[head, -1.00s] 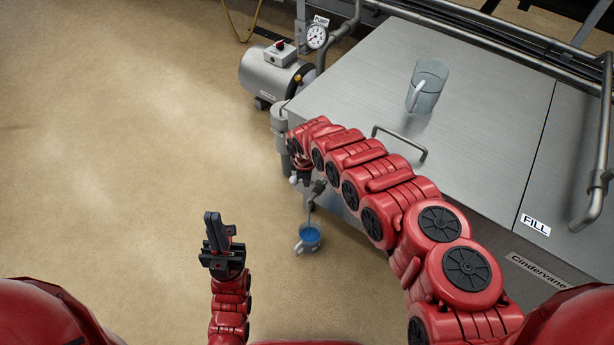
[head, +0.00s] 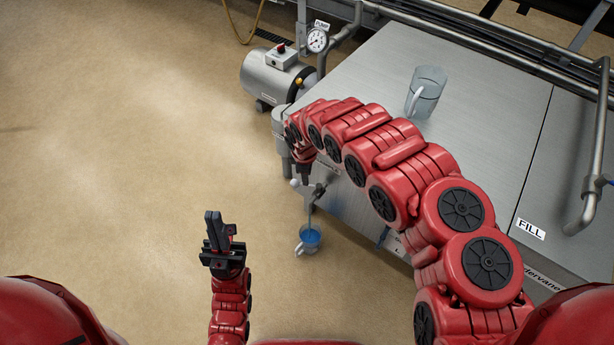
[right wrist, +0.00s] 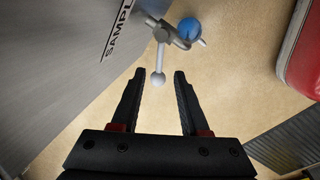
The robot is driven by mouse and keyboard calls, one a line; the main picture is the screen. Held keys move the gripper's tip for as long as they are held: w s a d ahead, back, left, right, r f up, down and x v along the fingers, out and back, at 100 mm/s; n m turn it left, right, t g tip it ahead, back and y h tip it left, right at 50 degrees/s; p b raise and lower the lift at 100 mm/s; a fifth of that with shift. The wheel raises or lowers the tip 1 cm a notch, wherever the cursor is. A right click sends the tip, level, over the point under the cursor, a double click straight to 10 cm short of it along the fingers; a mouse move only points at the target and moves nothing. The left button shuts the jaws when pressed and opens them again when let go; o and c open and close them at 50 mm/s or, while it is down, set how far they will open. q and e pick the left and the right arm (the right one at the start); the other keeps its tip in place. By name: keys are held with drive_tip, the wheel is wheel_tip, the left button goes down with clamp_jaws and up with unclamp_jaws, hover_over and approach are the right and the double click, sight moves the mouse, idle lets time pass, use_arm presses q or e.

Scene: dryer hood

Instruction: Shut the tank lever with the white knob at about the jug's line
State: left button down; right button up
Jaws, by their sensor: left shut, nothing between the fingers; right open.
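The tank lever ends in a white knob (head: 295,183) beside a grey tap (head: 317,191) on the tank's front. In the right wrist view the knob (right wrist: 158,79) lies between the fingertips of my right gripper (right wrist: 159,74), which is open; contact cannot be told. In the head view my right gripper (head: 304,172) is small and partly hidden by its own arm, just above the knob. A thin blue stream runs from the tap towards a mug with blue liquid (head: 310,239). A clear jug (head: 426,92) stands on the tank top. My left gripper (head: 220,231) is shut and empty, away from the tank.
The steel tank (head: 480,85) fills the right side, with pipes (head: 480,38) along its back. A pump with a gauge (head: 275,75) stands behind its left end. A "SAMPL" label (right wrist: 120,27) shows beside the tap. The floor (head: 120,150) at left is clear.

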wheel_tip(320, 180, up, 10)
drive_tip(key=s+p, duration=0.2)
drive_tip(key=p, duration=0.3)
drive_tip(key=shift+a+r+p, duration=0.15)
drive_tip(key=shift+r+p, duration=0.05)
drive_tip(key=shift+p, duration=0.2)
